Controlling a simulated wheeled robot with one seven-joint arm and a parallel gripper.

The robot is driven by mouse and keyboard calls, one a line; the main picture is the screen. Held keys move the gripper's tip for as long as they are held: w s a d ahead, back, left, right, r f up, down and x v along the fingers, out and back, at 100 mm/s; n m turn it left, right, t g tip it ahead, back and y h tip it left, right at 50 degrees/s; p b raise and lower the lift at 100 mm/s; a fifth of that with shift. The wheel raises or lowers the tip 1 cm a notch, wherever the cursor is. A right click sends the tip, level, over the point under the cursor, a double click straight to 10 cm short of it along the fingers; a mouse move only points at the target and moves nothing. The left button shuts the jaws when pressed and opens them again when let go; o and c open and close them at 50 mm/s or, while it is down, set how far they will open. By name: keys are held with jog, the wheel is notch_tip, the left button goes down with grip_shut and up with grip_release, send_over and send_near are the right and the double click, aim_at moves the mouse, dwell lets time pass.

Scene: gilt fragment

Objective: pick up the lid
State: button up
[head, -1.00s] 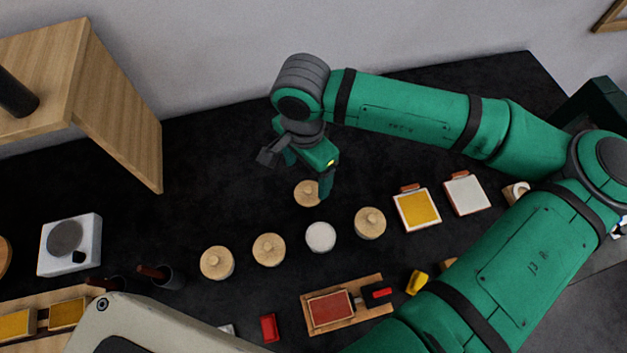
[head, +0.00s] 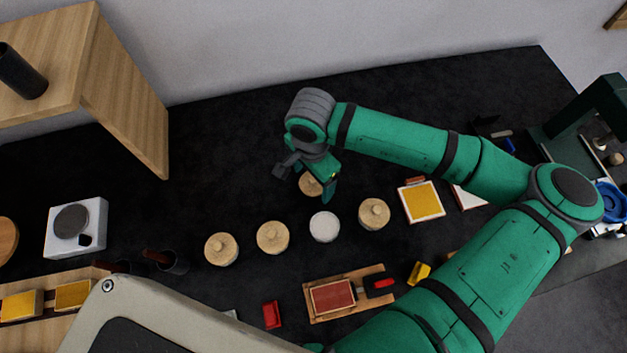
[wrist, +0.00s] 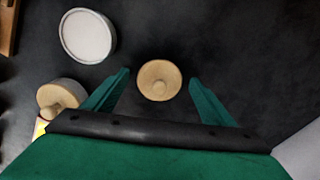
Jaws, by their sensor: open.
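The lid (wrist: 159,80) is a round, light-wood disc with a small knob on top. It lies on the dark table, apart from the row of jars, and in the head view (head: 309,185) it is partly hidden by my gripper. My gripper (head: 312,186) is directly over it. In the wrist view my gripper (wrist: 158,88) is open, with one green finger on each side of the lid and a gap to each. I cannot tell how high the fingertips are above the table.
An open white-topped jar (head: 325,227) stands nearby, with wood-lidded jars (head: 374,213) (head: 272,237) (head: 221,248) beside it. A yellow-topped block (head: 421,201) lies to the right. A white scale (head: 76,228) and wooden shelf (head: 130,100) stand left. The table behind the lid is clear.

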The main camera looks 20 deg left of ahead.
jog(key=c, duration=1.1)
jog(key=shift+r, duration=0.1)
